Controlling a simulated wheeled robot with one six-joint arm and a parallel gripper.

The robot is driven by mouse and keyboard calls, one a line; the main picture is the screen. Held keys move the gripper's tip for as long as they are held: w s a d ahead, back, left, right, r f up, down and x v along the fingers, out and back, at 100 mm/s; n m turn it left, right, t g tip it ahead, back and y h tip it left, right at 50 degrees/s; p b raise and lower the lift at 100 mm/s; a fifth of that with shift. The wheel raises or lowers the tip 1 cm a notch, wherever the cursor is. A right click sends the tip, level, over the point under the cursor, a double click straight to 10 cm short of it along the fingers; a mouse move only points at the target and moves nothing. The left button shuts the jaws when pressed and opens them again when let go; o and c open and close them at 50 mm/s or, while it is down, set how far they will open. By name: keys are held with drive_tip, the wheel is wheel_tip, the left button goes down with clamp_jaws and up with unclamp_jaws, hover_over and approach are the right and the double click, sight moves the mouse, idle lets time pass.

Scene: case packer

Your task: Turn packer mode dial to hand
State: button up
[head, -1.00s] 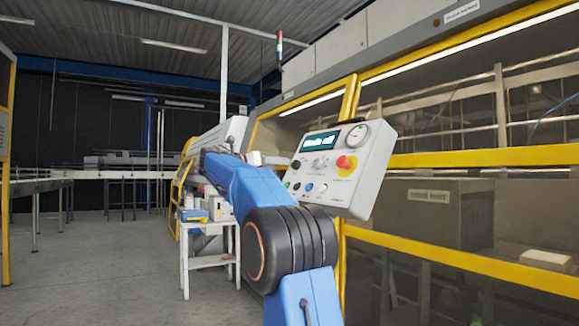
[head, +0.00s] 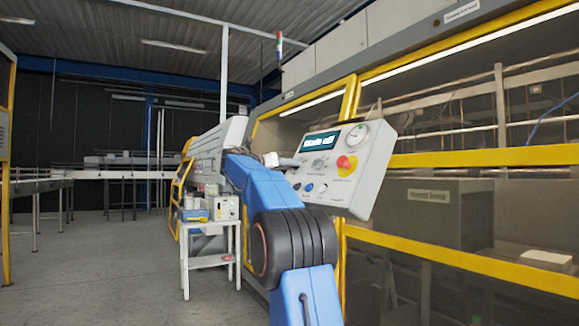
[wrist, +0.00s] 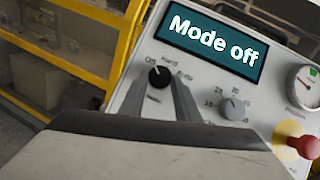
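The control panel (head: 340,190) is a tilted grey box on the yellow-framed machine. Its display (wrist: 212,45) reads "Mode off". The mode dial (wrist: 158,77) is a black knob below and left of the display, with the labels Off, Hand and Auto around it. Its white mark seems to point toward Off. My gripper (wrist: 156,88) is open, with one grey finger on each side of the dial's near side. I cannot tell whether the fingers touch the knob. In the head view the dial is hidden behind my gripper and wrist at the panel's left edge.
A grey knob (wrist: 233,108) with a number scale sits right of the dial. A red emergency button (head: 346,162) and a round gauge (head: 358,134) are at the panel's right. A small white table (head: 208,261) with boxes stands left of my arm. Floor at left is clear.

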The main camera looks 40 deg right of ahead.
drive_tip(key=shift+c, duration=1.3)
drive_tip(key=shift+w+m+g, duration=0.1)
drive_tip(key=shift+m+g, duration=0.2)
drive_tip(key=shift+g, duration=0.1)
drive_tip(key=m+g, duration=0.1)
drive_tip(key=m, duration=0.1)
drive_tip(key=m+g, duration=0.1)
drive_tip(key=m, duration=0.1)
drive_tip(key=shift+w+f+m, duration=0.1)
drive_tip(key=shift+w+m, duration=0.25)
drive_tip(key=shift+m, duration=0.05)
drive_tip(key=m+g, duration=0.1)
drive_tip(key=m, duration=0.1)
drive_tip(key=m+g+y, duration=0.1)
drive_tip(key=m+g, duration=0.2)
drive_tip(key=m, duration=0.2)
drive_tip(key=shift+w+d+g+y, duration=0.1)
drive_tip(key=shift+w+g+y, duration=0.2)
drive_tip(key=shift+m, duration=0.6)
drive_tip(key=o, duration=1)
drive_tip(key=shift+o, duration=0.2)
